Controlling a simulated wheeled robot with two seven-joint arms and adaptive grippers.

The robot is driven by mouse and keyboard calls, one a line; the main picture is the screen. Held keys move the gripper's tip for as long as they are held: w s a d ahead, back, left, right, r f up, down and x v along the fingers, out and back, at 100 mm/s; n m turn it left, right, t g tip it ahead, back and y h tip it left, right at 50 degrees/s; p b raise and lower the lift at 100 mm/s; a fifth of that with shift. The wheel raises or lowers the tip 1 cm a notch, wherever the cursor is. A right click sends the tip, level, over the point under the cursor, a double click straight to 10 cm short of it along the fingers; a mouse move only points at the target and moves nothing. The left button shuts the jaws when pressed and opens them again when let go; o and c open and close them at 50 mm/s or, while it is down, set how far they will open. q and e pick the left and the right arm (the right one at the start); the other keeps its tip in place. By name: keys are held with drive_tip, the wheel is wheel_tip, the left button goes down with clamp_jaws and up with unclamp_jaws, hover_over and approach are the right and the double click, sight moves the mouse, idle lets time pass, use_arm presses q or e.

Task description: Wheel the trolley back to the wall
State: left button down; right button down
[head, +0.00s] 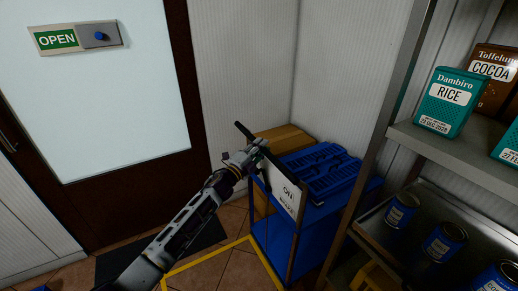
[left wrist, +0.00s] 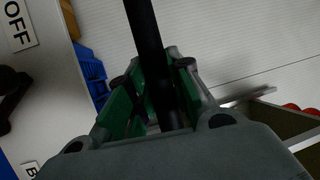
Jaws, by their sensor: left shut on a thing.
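The blue trolley (head: 272,237) stands in the corner between the wall and the metal shelf. A blue crate (head: 318,168) and a cardboard box (head: 283,140) are at its top. A pale panel (head: 289,194) on its near end reads "OFF" and "BRAKE", partly legible. My left gripper (head: 257,153) is shut on the trolley's dark handle bar (head: 241,128). In the left wrist view the black bar (left wrist: 147,40) runs between the green finger pads. The trolley's wheels are hidden or too dark to see. My right gripper is not in view.
A yellow floor line (head: 207,257) runs around the trolley's near side. A door (head: 110,110) with an "OPEN" sign (head: 56,40) and a dark mat (head: 165,252) are at left. The metal shelf (head: 455,148), holding tins and boxes, stands close on the trolley's right.

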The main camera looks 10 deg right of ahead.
use_arm(q)
drive_tip(key=c, duration=1.7)
unclamp_jaws()
drive_tip(key=shift+s+d, duration=0.1)
drive_tip(key=shift+d, duration=0.05)
drive_tip(key=o, duration=0.4)
drive_tip(key=shift+d, duration=0.25)
drive_tip(key=shift+a, duration=0.1)
drive_tip(key=shift+a, duration=0.1)
drive_tip(key=shift+v, duration=5.85)
drive_tip(key=shift+f+n, duration=0.1)
drive_tip(key=shift+n, duration=0.2)
